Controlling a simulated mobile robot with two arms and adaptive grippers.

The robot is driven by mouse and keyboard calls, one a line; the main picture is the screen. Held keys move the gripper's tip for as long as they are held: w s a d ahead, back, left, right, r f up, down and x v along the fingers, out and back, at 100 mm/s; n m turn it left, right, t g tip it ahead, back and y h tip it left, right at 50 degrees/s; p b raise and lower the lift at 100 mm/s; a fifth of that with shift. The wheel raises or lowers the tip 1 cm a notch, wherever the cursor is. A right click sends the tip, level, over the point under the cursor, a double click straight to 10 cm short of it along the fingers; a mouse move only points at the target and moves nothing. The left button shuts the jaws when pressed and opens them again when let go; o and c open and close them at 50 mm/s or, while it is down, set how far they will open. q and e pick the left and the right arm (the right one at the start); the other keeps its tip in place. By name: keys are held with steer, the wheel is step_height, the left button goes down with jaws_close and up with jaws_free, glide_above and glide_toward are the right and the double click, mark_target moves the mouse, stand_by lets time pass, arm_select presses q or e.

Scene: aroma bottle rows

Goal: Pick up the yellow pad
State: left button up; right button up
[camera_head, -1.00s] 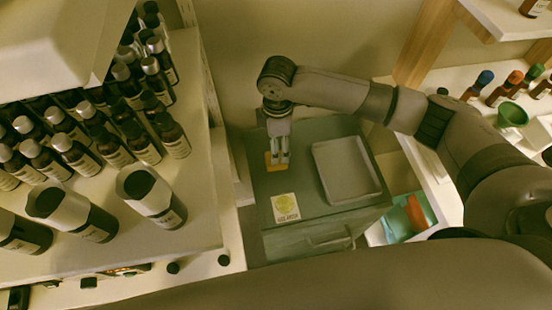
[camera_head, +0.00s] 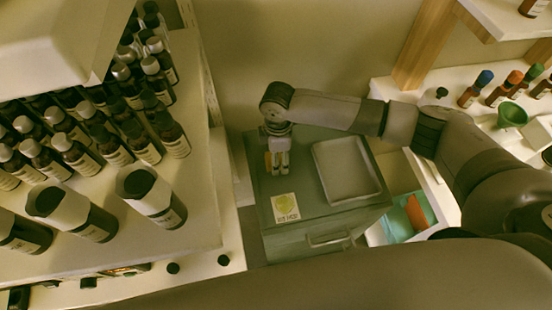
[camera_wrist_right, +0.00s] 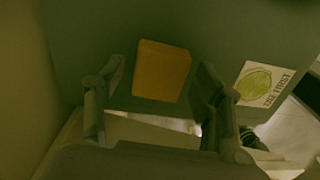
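The yellow pad (camera_wrist_right: 161,70), a small orange-yellow square, lies on the grey cabinet top in the right wrist view. In the head view the pad (camera_head: 267,160) is mostly hidden behind my right gripper (camera_head: 278,170), which points down at it. In the wrist view my right gripper (camera_wrist_right: 155,105) is open. Its two fingers stand apart to the left and right of the pad, with a gap on each side. I cannot tell how high the fingertips are above the cabinet top. My left gripper is not in view.
A white card with a lemon picture (camera_head: 286,208) lies near the cabinet's front edge. A shallow grey tray (camera_head: 346,170) sits to the right on the cabinet (camera_head: 300,178). Shelves with bottles flank the cabinet. A bin (camera_head: 408,215) with teal and orange contents stands to the right.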

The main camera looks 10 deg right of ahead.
steer(key=c, duration=1)
steer(key=shift+o, duration=0.2)
step_height(320, 180, up, 20)
steer(key=p, duration=0.1)
